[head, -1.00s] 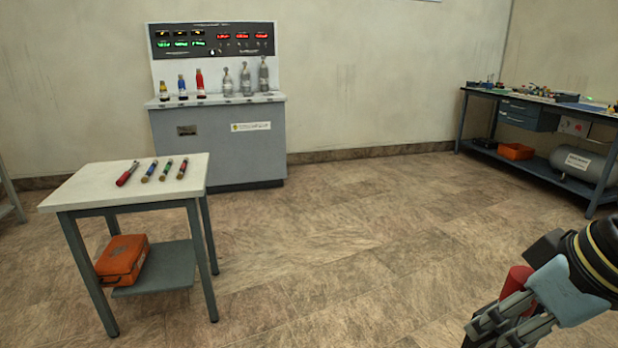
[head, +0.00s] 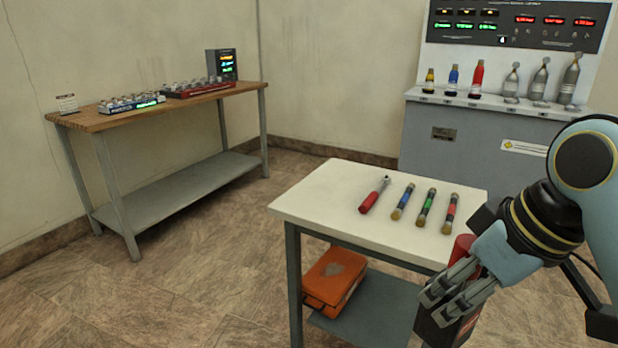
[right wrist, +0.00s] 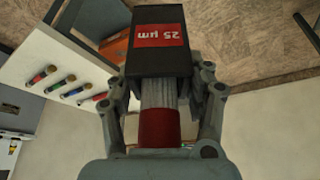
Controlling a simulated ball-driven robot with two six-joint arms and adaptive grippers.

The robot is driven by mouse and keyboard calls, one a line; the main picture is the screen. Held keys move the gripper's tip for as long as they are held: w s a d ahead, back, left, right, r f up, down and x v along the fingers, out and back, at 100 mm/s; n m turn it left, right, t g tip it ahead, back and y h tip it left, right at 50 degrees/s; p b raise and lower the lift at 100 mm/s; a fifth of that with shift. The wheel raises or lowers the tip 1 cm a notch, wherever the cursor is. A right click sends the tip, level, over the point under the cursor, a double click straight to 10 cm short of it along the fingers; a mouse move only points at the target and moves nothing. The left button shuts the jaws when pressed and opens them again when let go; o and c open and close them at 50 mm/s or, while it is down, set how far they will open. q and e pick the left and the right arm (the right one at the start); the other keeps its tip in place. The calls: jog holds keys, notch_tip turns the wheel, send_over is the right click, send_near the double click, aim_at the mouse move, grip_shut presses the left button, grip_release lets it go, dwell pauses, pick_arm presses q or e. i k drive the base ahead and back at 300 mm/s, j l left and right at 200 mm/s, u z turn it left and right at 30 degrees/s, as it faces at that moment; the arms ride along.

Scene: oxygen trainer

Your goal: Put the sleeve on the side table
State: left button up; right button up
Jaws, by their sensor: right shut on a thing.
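My right gripper (head: 452,296) is shut on the sleeve, a dark block with a red part on top (head: 463,246), held beside the front right corner of the white-topped table. In the right wrist view the sleeve (right wrist: 160,62) shows a dark block with a red "25 µm" label, a grey ribbed neck and a red end. The fingers (right wrist: 165,95) close on it from both sides. The small white-topped table (head: 318,195), which looks like the side table, also shows in the right wrist view (right wrist: 40,40). My left gripper is not in view.
A red-handled tool (head: 372,197) and several banded cylinders (head: 425,208) lie on the white top; its left part is bare. An orange case (head: 335,277) is on its lower shelf. A wooden bench (head: 180,105) stands at the left, a grey console (head: 470,145) behind.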

aim_at(337, 185)
jog(key=i+j+u, duration=0.15)
jog(key=i+u, duration=1)
jog(key=i+z, duration=0.3)
jog(key=i+j+z, duration=0.3)
jog(key=i, duration=0.2)
